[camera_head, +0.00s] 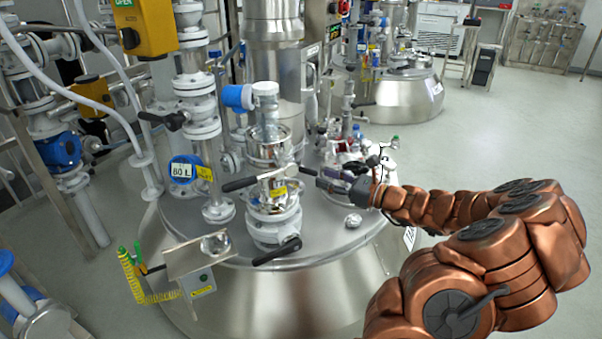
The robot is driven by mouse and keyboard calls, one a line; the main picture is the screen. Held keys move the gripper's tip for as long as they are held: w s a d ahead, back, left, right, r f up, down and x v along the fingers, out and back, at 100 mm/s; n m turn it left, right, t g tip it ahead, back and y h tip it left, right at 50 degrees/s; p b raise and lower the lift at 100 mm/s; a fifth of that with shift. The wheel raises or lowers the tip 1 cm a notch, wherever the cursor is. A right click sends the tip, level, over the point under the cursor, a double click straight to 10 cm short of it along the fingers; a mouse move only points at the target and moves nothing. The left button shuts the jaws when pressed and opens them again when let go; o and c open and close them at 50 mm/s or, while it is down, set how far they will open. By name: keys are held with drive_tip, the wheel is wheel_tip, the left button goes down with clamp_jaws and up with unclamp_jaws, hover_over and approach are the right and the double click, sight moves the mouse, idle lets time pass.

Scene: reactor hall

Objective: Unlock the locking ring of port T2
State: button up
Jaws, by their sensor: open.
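A steel-and-white port assembly (272,185) with a yellow label stands upright on the reactor lid, near the middle of the head view. No "T2" marking is legible, so I cannot tell for sure that this is the port. A shiny steel ring section (273,148) sits on its upper part. A black lever (240,184) sticks out to its left, and another black lever (277,252) lies low at its foot. My gripper (320,178) is open, reaching in from the right, just right of the assembly. The fingers are small and dark, and I cannot tell whether they touch a handle there.
A blue round gauge (184,170) and white flanged piping (203,120) stand to the left. Small fittings crowd the lid (340,240) behind my gripper. A small sensor box (197,284) with a yellow coiled hose (150,290) sits at front left. Open floor (480,130) lies to the right.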

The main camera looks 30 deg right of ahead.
sight(302, 169)
drive_tip(key=x, duration=0.3)
drive_tip(key=b+x, duration=0.1)
drive_tip(key=x, duration=0.2)
drive_tip(key=shift+s+a, duration=0.1)
drive_tip(key=shift+a, duration=0.15)
drive_tip(key=shift+b+x, duration=0.35)
drive_tip(key=shift+x, duration=0.65)
drive_tip(key=shift+c, duration=0.3)
clamp_jaws()
